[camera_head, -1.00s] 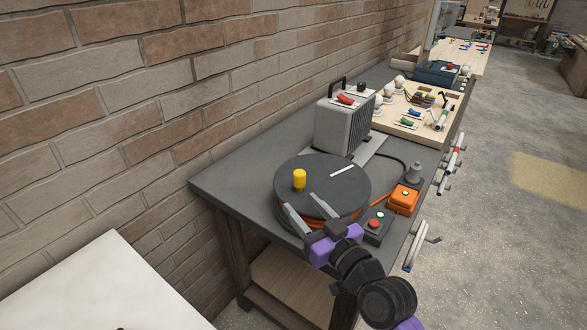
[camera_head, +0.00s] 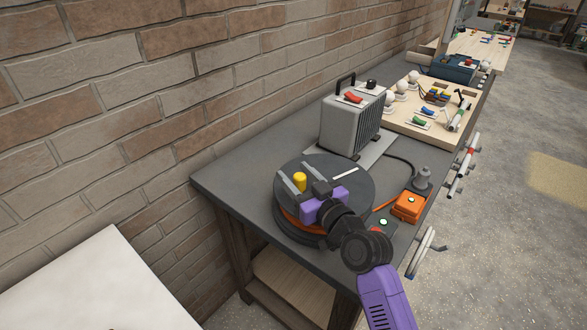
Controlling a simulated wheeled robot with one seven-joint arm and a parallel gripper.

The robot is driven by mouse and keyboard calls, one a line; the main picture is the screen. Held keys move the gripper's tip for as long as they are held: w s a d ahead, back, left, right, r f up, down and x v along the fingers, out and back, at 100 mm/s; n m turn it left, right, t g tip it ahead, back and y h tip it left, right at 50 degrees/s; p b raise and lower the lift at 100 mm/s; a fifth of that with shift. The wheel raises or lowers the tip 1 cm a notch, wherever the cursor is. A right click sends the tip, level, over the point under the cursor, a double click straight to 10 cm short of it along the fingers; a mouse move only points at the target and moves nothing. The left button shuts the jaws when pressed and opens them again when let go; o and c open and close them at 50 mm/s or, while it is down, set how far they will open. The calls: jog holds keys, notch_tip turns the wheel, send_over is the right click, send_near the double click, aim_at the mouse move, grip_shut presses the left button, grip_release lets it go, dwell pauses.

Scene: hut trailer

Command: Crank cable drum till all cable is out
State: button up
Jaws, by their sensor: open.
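The cable drum (camera_head: 345,187) is a dark grey disc lying flat on the workbench, with a white line on its top at the right. A yellow crank knob (camera_head: 299,180) stands up from the top, left of the middle. Orange cable (camera_head: 290,219) shows wound under the disc's front edge, and a stretch runs to an orange box (camera_head: 408,206). My gripper (camera_head: 292,182) is over the drum, open, with its two grey fingers on either side of the knob. Whether a finger touches the knob I cannot tell. My wrist hides the drum's front right part.
A grey heater-like box (camera_head: 350,124) with a red switch stands behind the drum. A wooden board (camera_head: 412,132) with switches lies farther back. The bench (camera_head: 235,175) is clear left of the drum.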

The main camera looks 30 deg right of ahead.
jog(key=shift+w, duration=0.75)
grip_shut()
dwell(0.9)
